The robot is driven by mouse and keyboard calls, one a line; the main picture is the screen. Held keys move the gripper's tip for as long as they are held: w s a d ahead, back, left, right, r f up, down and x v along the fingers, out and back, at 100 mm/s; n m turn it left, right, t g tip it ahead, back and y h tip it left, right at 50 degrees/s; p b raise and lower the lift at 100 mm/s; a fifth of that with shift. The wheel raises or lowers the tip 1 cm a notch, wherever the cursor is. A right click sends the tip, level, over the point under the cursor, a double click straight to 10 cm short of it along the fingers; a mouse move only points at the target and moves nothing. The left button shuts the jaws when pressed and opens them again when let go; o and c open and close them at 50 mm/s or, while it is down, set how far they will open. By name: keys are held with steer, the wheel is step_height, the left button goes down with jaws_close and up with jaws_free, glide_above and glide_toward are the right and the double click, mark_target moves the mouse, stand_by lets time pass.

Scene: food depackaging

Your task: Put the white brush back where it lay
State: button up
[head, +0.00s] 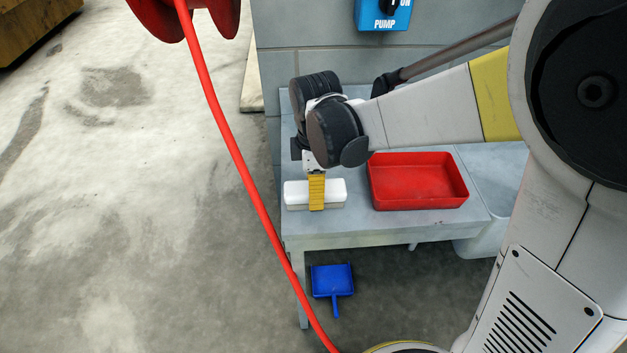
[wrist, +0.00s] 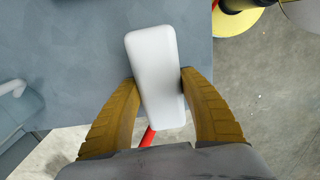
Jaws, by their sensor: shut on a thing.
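The white brush (head: 295,195) is a pale, rounded block at the front left of the grey table (head: 355,223) in the head view. My gripper (head: 317,198) reaches down over its middle with its yellow fingers. In the wrist view the white brush (wrist: 153,72) sits between the two yellow fingers of my gripper (wrist: 158,82), slightly tilted, with a finger against each long side. My gripper is shut on it. The brush's underside is hidden, so I cannot tell whether it touches the table top or hangs just above it.
An empty red tray (head: 415,183) stands to the right of the brush on the table. A red hose (head: 237,152) hangs past the table's left edge. A blue dustpan (head: 332,280) is below the table front. A blue pump switch (head: 372,17) is on the wall behind.

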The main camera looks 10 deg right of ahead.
steer(key=shift+f, duration=0.15)
steer(key=o, duration=1.2)
step_height(320, 180, up, 11)
steer(key=p, duration=0.4)
steer(key=shift+r, duration=0.2)
steer(key=s+d+r+m+t, duration=0.1)
steer(key=s+d+m+t, duration=0.1)
steer(key=m, duration=0.4)
steer(key=s+d+r+m+t, duration=0.2)
steer(key=s+d+m, duration=0.3)
steer(key=d, duration=0.2)
steer(key=s+d+r+m+t, duration=0.1)
steer(key=s+d+m+t, duration=0.2)
steer(key=m, duration=0.3)
steer(key=shift+s+d+r+m, duration=0.3)
steer(key=shift+s+d, duration=0.1)
steer(key=shift+d, duration=0.35)
